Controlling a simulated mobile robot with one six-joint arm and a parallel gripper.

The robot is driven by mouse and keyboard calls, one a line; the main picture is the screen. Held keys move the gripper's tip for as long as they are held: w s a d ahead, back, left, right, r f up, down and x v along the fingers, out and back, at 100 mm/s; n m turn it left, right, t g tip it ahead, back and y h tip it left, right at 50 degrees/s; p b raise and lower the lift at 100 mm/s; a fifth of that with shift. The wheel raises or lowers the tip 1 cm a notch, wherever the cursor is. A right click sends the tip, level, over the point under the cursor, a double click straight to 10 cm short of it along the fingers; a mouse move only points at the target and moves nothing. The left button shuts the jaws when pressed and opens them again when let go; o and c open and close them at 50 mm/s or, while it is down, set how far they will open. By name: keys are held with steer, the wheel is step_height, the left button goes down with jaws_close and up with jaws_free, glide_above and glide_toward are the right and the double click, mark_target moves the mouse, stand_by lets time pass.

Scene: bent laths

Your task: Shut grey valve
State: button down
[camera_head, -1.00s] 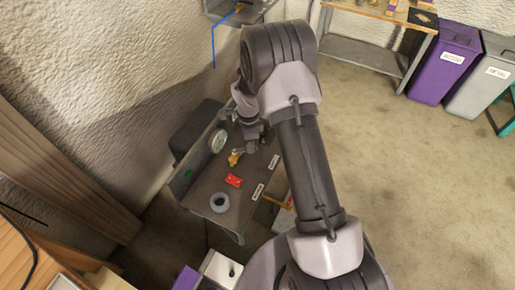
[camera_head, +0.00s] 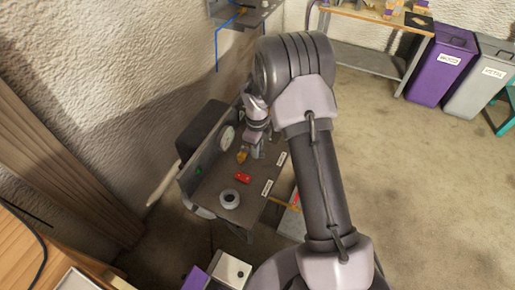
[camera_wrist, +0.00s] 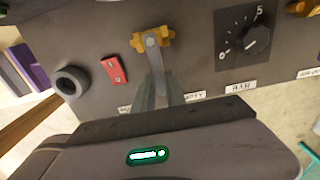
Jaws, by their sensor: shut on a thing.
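The grey valve has a brass-yellow body (camera_wrist: 140,41) and a grey lever (camera_wrist: 154,58), on a dark panel (camera_wrist: 200,85). In the wrist view the lever points down and slightly right, crosswise to the yellow body. My gripper (camera_wrist: 161,92) is shut on the lever's lower end, which its fingers partly hide. In the head view my gripper (camera_head: 256,152) is at the panel, just right of the small yellow valve body (camera_head: 242,157); the lever cannot be made out there.
The panel also bears a red switch (camera_wrist: 114,70), a grey ring (camera_wrist: 71,82), a black dial knob (camera_wrist: 257,40) labelled BAR and a round gauge (camera_head: 227,136). A pale rod-like thing (camera_head: 164,186) shows left of the panel. Open floor (camera_head: 420,190) lies to the right.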

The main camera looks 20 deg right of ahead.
stand_by(0.5)
steer(key=c, duration=1.4)
jaws_free()
steer(key=shift+o, duration=0.2)
step_height(320, 180, up, 17)
steer(key=p, duration=0.7)
steer(key=shift+r, duration=0.2)
